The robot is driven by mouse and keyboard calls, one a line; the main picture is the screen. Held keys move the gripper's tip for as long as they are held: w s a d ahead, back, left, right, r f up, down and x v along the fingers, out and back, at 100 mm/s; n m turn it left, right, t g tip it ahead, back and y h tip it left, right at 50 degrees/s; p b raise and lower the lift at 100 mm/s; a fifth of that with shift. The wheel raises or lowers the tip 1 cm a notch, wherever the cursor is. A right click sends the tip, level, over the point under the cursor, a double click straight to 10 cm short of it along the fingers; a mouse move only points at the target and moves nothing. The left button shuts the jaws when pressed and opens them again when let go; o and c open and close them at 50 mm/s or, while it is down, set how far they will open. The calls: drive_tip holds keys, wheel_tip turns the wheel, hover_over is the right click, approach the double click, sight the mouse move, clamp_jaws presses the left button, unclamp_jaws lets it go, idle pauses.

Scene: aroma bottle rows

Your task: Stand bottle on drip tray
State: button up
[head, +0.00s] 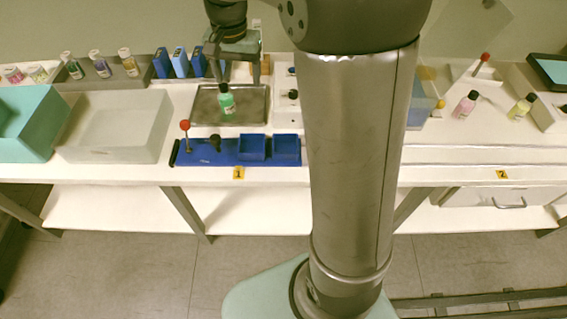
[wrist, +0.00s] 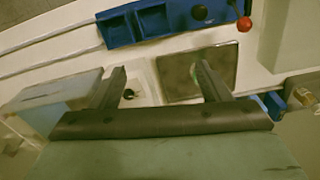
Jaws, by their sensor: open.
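The green bottle (head: 226,101) with a black cap stands upright on the drip tray (head: 258,108), a dark metal tray on the bench. My gripper (head: 236,66) is above and behind the bottle in the head view, open and apart from it. In the wrist view my gripper (wrist: 158,75) shows two widely spread fingers with nothing between them. The drip tray (wrist: 222,68) lies beyond the right finger there. Only a sliver of green bottle (wrist: 194,72) shows there; the right finger hides the rest.
A blue rack (head: 208,155) with a red-knobbed lever (head: 185,126) sits in front of the tray. A pale bin (head: 115,128) and a teal bin (head: 28,118) stand to the left. Several bottles and blue boxes line the back. A pink bottle (head: 465,105) and a yellow bottle (head: 522,107) are at right.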

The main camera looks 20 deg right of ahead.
drive_tip(key=s+f+n, duration=0.2)
drive_tip(key=s+n, duration=0.1)
drive_tip(key=s, duration=0.9)
drive_tip(key=s+f+n, duration=0.3)
drive_tip(key=s, duration=0.9)
drive_tip(key=shift+s+d+n, duration=0.3)
drive_tip(key=shift+d, duration=0.05)
